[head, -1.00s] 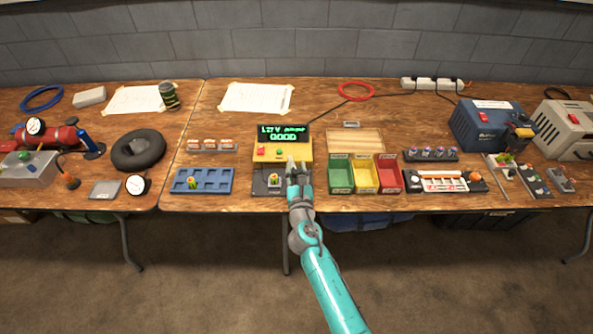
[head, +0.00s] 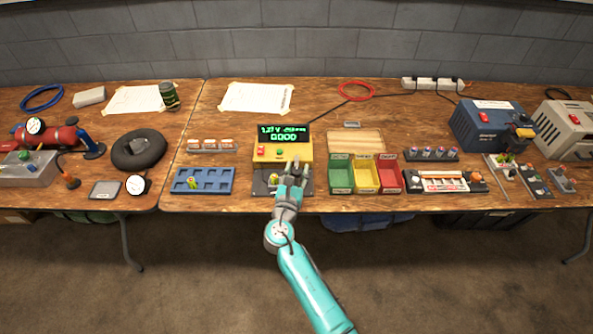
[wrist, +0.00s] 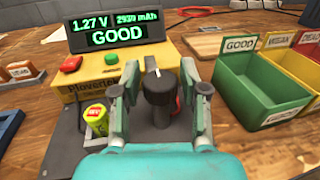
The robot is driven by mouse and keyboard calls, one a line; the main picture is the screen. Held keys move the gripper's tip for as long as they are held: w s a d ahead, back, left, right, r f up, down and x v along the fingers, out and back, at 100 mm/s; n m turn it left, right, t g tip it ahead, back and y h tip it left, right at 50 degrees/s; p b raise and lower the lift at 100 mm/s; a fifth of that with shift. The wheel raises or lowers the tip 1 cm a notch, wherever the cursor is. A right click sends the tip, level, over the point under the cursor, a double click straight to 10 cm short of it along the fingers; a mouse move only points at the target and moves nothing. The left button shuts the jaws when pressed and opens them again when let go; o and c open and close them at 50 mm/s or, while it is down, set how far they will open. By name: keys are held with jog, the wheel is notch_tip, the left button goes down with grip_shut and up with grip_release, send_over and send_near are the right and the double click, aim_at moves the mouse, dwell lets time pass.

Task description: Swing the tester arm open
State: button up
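The tester is a yellow box (head: 262,154) on a dark base at the middle of the table. Its display (wrist: 118,27) reads 1.27 V, 2929 mAh, GOOD. A yellow-green cell (wrist: 96,121) sits upright at the base's left, in front of the box. The tester arm (wrist: 158,92), a dark upright piece with a white mark on top, stands right of the cell. My gripper (head: 296,164) is over the base's right part. In the wrist view its fingers (wrist: 158,78) are open on either side of the tester arm, with narrow gaps visible. The arm's lower part is partly hidden.
Green, yellow and red bins (head: 365,187) stand close on the right. A blue tray (head: 216,181) with one cell in it lies to the left. A red button (wrist: 71,64) and a green button (wrist: 129,57) sit on the tester's top.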

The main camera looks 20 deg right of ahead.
jog(key=shift+o, duration=0.4)
jog(key=v, duration=1.2)
